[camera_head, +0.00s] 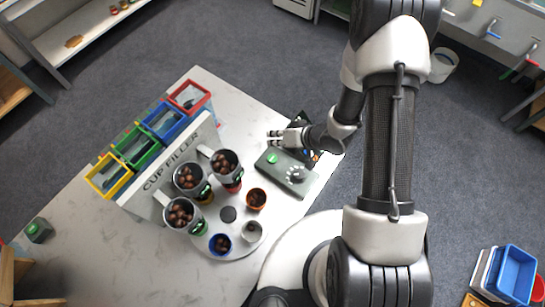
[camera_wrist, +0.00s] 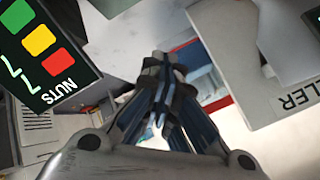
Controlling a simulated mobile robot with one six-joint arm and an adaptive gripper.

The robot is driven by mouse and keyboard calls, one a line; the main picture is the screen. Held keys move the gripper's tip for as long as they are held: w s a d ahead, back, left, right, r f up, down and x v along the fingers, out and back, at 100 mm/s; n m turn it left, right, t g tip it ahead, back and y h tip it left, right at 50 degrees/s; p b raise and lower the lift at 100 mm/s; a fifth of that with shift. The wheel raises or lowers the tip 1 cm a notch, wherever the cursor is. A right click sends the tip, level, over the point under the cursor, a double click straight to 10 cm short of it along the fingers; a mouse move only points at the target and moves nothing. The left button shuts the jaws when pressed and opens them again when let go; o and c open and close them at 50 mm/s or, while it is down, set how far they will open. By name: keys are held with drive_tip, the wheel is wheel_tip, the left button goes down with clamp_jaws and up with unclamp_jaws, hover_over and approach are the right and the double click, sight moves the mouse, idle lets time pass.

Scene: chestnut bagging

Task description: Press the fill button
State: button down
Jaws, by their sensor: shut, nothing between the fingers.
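The grey-green control box (camera_head: 283,182) lies on the table near its right edge. It carries a green button (camera_head: 272,159) at its upper left and a round dial (camera_head: 295,174) to the right of that. My gripper (camera_head: 272,138) is shut and empty. In the head view it appears just above the green button, apart from it in the picture; its height over the box is hard to tell.
The cup filler (camera_head: 172,162) stands left, with red, blue, green and yellow bins behind it. Chestnut-filled hoppers hang over a round turntable (camera_head: 244,251) with several cups. A dark NUTS panel (camera_wrist: 45,50) fills the wrist view's left. The table's front left (camera_head: 110,265) is clear.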

sight(274, 156)
drive_tip(key=shift+f+b, duration=3.65)
drive_tip(key=shift+f, duration=0.7)
drive_tip(key=shift+f, duration=0.4)
drive_tip(key=shift+f+b, duration=0.4)
drive_tip(key=shift+b, duration=0.1)
drive_tip(key=shift+r+p, duration=0.75)
drive_tip(key=shift+r, duration=0.1)
wheel_tip(274, 156, up, 5)
drive_tip(key=p, duration=0.4)
drive_tip(key=shift+r+p, duration=0.1)
drive_tip(key=shift+p, duration=0.2)
